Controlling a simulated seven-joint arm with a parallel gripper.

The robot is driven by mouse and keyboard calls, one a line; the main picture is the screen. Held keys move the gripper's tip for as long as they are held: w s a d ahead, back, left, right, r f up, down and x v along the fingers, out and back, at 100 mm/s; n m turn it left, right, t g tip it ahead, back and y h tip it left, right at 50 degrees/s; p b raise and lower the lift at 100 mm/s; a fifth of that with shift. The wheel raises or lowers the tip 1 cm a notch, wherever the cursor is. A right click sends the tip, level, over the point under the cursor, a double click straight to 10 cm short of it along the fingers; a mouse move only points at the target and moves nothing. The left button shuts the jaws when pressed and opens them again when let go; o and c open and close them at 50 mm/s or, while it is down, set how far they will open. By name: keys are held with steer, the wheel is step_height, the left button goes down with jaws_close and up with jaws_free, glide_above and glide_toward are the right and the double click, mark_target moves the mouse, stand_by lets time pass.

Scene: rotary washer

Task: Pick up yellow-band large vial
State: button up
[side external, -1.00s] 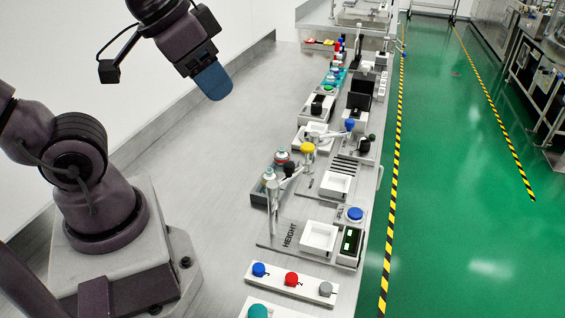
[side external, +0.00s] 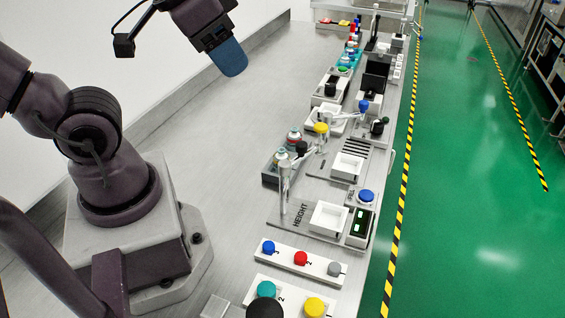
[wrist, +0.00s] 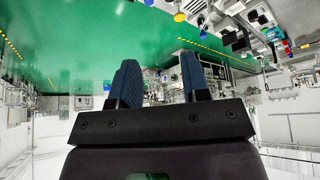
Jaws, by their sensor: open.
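My gripper (side external: 231,58) is raised at the upper left of the bench in the side external view, well apart from every object. In the wrist view its two blue fingers (wrist: 160,82) stand apart with nothing between them. A dark holder (side external: 268,176) at the bench's middle holds small vials (side external: 281,156) with light bodies. I cannot make out a yellow band on any vial; the bands are too small to tell.
A station marked HEIGHT (side external: 291,228) with a post and white tray (side external: 328,218) stands nearby. A yellow round knob (side external: 321,128) is behind it. Button strips (side external: 283,259) lie in front. Bare bench (side external: 230,120) is clear between my base and the stations.

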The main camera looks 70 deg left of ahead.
steer(key=o, duration=0.5)
steer(key=shift+o, duration=0.2)
